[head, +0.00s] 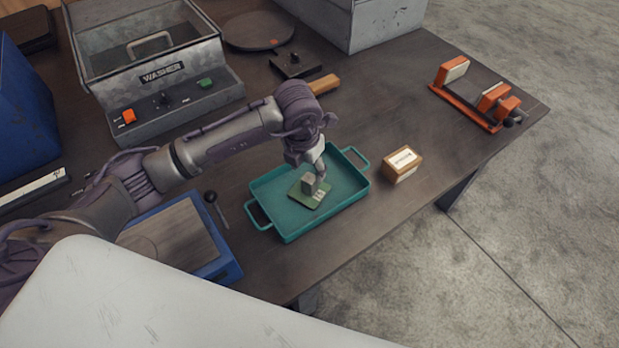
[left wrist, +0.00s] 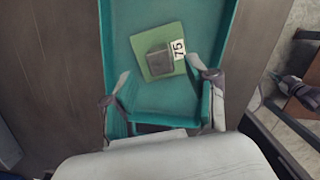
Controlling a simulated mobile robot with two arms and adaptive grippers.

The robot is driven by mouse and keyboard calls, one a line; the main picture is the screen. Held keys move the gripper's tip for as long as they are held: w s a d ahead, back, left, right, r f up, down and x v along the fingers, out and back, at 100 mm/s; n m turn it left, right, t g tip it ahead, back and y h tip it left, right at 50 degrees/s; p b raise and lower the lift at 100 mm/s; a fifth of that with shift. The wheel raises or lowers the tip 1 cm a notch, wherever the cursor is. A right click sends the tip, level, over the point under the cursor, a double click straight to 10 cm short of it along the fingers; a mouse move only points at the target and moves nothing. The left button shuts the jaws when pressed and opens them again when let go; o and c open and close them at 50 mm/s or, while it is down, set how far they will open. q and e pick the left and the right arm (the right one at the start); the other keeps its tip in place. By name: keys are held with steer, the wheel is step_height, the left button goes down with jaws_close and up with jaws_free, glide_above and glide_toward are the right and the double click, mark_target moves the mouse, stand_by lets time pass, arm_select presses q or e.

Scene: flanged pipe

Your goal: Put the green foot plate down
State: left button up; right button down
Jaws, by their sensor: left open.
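The green foot plate (head: 309,195) lies in the teal tray (head: 283,229); it has a grey block on top and a white label. In the left wrist view the plate (left wrist: 154,40) lies flat on the tray floor, and its label reads 75. My left gripper (head: 318,176) is over the tray, close to the plate's block in the head view. In the left wrist view its two fingers (left wrist: 160,88) are spread apart with nothing between them, and the plate shows beyond the fingertips.
A small wooden box with a white label (head: 402,164) stands right of the tray. An orange vise (head: 475,94) sits at the table's far right. The grey washer (head: 160,90) stands behind, and a blue-framed board (head: 180,237) lies left of the tray.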

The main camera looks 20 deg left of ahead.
mark_target(306, 182)
arm_select(q)
steer(key=shift+s+a+r, duration=0.1)
steer(key=shift+s+r, duration=0.05)
steer(key=shift+r, duration=1.05)
steer(key=shift+s+r, duration=0.15)
steer(key=shift+r, duration=1)
